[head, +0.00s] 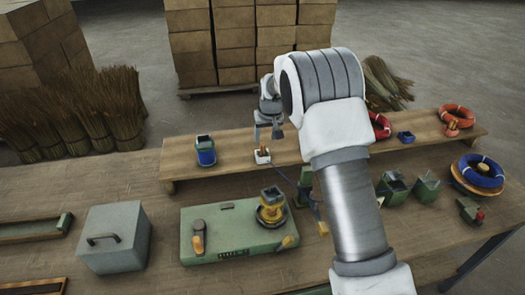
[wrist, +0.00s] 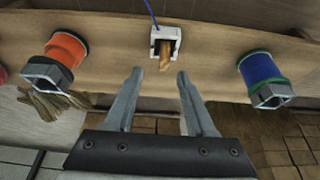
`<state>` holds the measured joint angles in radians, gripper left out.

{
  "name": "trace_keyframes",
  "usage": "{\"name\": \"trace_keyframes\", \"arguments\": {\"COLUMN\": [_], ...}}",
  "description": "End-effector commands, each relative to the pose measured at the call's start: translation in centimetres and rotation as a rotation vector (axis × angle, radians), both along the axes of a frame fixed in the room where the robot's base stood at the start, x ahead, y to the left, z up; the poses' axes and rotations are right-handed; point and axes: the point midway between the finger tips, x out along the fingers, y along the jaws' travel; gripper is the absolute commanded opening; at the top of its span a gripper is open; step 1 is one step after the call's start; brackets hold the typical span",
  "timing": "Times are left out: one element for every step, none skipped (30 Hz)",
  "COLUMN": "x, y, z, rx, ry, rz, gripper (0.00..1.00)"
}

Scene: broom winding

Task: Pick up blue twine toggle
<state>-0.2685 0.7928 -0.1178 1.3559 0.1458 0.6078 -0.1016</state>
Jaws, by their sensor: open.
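The blue twine toggle, a small tan wooden piece (wrist: 165,56), sits in a white square holder (wrist: 154,42) on the raised shelf. A blue twine (wrist: 151,12) runs from the holder; in the head view the white holder (head: 262,157) shows with the twine trailing right. My gripper (wrist: 159,77) is open and empty. Its two fingers point at the holder, one to each side of the toggle, and look short of it in the wrist view. In the head view my gripper (head: 268,132) hangs just above the holder.
A blue twine spool (head: 205,151) stands left of the holder on the shelf (head: 232,165). An orange spool (wrist: 66,50) stands on its other side. A green winding base (head: 222,228), a grey box (head: 115,236) and green blocks are on the bench in front.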

Motion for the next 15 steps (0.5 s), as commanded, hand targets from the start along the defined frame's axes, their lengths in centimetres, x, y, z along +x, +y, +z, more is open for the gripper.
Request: {"name": "trace_keyframes", "arguments": {"x": [0.1,0.2,0.2,0.3,0.3,0.4,0.5,0.6,0.8,1.0,1.1,1.3,1.4,1.6,1.7], "y": [0.0,0.0,0.0,0.1,0.1,0.3,0.4,0.5,0.6,0.8,0.9,0.9,0.9,1.0,1.0], "z": [-0.2,-0.3,-0.5,-0.6,-0.9,-1.3,-1.6,-2.0,-2.5,-2.9,-3.3,-3.8,-4.1,-4.4,-4.7], "rx": [0.000,0.000,0.000,0.000,0.000,-0.001,-0.001,-0.002,-0.001,-0.001,0.000,0.000,0.000,0.000,0.000], "ry": [0.000,-0.001,-0.001,0.000,0.000,0.001,0.001,0.002,0.002,0.002,0.002,0.001,0.000,0.000,0.000], "rz": [0.000,0.000,0.000,0.000,0.000,0.000,0.001,0.001,0.001,0.001,0.000,0.000,-0.001,-0.001,-0.001], "gripper": [0.55,0.55,0.55,0.55,0.55,0.55,0.55,0.55,0.55,0.55,0.55,0.55,0.55,0.55,0.55]}}
